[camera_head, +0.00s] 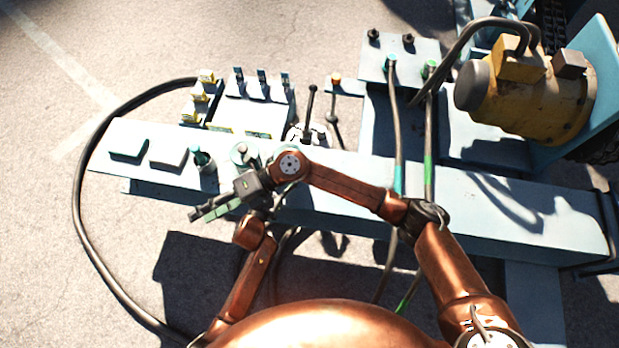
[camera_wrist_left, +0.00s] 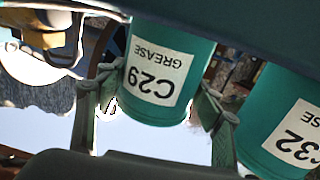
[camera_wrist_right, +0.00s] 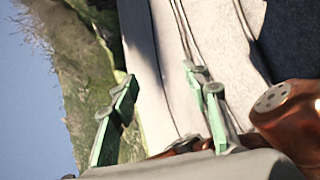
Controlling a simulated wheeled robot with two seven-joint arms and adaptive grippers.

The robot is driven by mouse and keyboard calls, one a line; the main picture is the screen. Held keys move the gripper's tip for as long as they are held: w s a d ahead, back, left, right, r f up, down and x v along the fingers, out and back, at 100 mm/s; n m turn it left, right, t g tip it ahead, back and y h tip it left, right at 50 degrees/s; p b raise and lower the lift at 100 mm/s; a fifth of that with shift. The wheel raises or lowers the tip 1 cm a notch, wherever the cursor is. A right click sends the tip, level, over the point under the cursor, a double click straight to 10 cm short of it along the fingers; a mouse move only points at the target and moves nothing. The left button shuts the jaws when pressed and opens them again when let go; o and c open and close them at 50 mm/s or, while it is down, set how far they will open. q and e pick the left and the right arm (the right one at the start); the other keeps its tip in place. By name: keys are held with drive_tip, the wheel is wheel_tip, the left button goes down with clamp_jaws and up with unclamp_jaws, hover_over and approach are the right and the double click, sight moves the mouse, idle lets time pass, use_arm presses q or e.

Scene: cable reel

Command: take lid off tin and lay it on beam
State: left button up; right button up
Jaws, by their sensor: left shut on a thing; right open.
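A teal tin labelled C29 GREASE (camera_wrist_left: 158,75) appears upside down in the left wrist view, between the fingers of my left gripper (camera_wrist_left: 160,88), which is shut on it. A second teal tin, C32 (camera_wrist_left: 285,125), stands beside it. In the head view two tins (camera_head: 203,160) (camera_head: 244,154) stand on the pale blue beam (camera_head: 330,172); whether their lids are on is too small to tell. My left gripper is hidden there behind my right arm. My right gripper (camera_head: 207,211) is open and empty over the beam's front edge; its green fingers show apart in the right wrist view (camera_wrist_right: 165,92).
A green pad (camera_head: 128,148) and a grey pad (camera_head: 168,154) lie on the beam's left end. Levers and switch blocks (camera_head: 262,82) stand behind. A yellow motor (camera_head: 527,92) is at back right. Cables cross the beam. Its right half has bare stretches.

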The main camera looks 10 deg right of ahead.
use_arm(q)
drive_tip(key=shift+f, duration=0.1)
use_arm(e)
wheel_tip(320, 180, up, 6)
drive_tip(key=w+d+m+t+y, duration=0.2)
drive_tip(key=m+t+y, duration=0.35)
drive_tip(key=m, duration=0.25)
drive_tip(key=w+d+m+t, duration=0.6)
drive_tip(key=d+m+t, duration=0.25)
drive_tip(key=m, duration=0.35)
drive_tip(key=m+t+h, duration=0.6)
drive_tip(key=m+h, duration=0.6)
drive_tip(key=m, duration=0.3)
approach(288, 145)
drive_tip(key=w+a, duration=0.1)
drive_tip(key=w+a+r, duration=0.1)
drive_tip(key=w+a, duration=0.1)
drive_tip(key=w+a+r, duration=0.1)
drive_tip(key=w, duration=0.1)
drive_tip(key=shift+w+a, duration=0.15)
drive_tip(key=shift+a, duration=0.15)
drive_tip(key=shift+r, duration=0.1)
